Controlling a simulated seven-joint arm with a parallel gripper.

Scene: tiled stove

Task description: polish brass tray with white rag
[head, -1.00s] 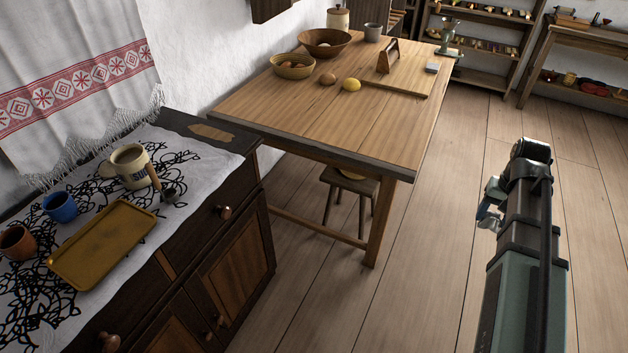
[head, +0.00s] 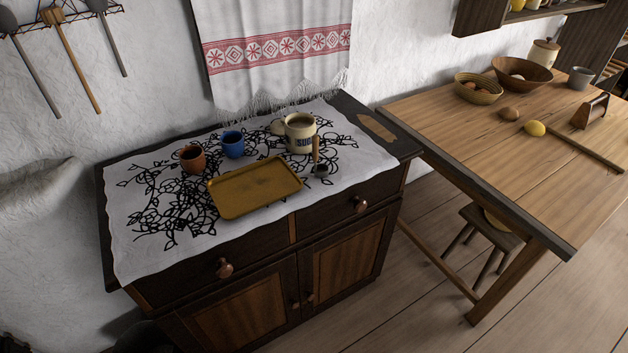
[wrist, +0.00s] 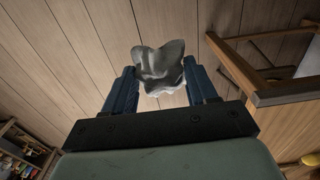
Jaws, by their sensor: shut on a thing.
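The brass tray (head: 256,187) lies flat on the white cloth with black pattern, on top of the dark cabinet, in the head view. Its surface looks dull and brownish. In the wrist view my gripper (wrist: 160,82) is shut on the white rag (wrist: 160,66), which is bunched up between the two blue fingers. Wooden floor lies behind it, so the rag is held in the air, away from the tray. My gripper is not visible in the head view now.
On the cabinet cloth (head: 150,247), a brown cup (head: 192,159), a blue cup (head: 232,144) and a sugar mug (head: 300,134) stand behind the tray. A wooden table (head: 480,150) stands at the right.

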